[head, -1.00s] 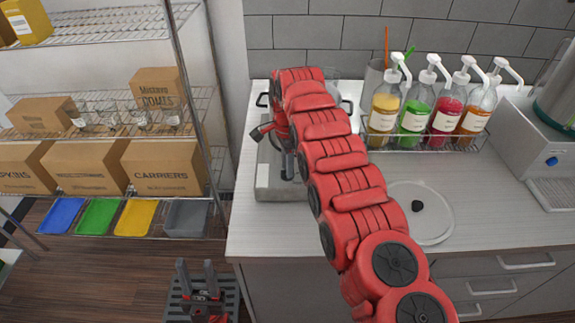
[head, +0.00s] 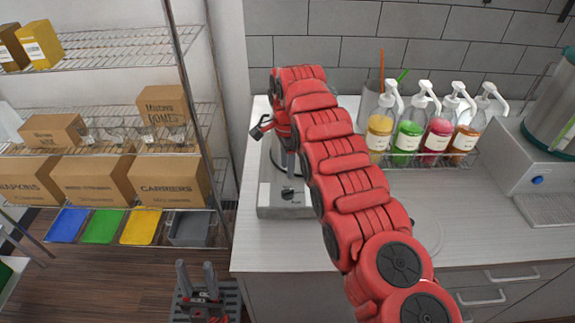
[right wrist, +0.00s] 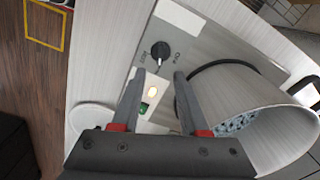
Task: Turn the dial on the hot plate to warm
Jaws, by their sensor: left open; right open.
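The hot plate (head: 270,207) is a grey box at the left end of the counter, partly hidden by my right arm. Its black dial (right wrist: 160,50) is on the front panel, with small printed labels beside it that I cannot read surely. A lit yellow light (right wrist: 153,91) and a green one (right wrist: 144,107) sit below the dial in the right wrist view. My right gripper (right wrist: 159,73) is open and empty, its fingertips just short of the dial, one to each side. My left gripper (head: 196,270) is open and empty, low beside the counter.
A pot (right wrist: 195,115) stands on the hot plate, close beside the right finger. Several pump bottles (head: 411,128) stand in a rack at the back. A dispenser (head: 540,160) is at the right. A wire shelf with boxes (head: 168,181) is at the left.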

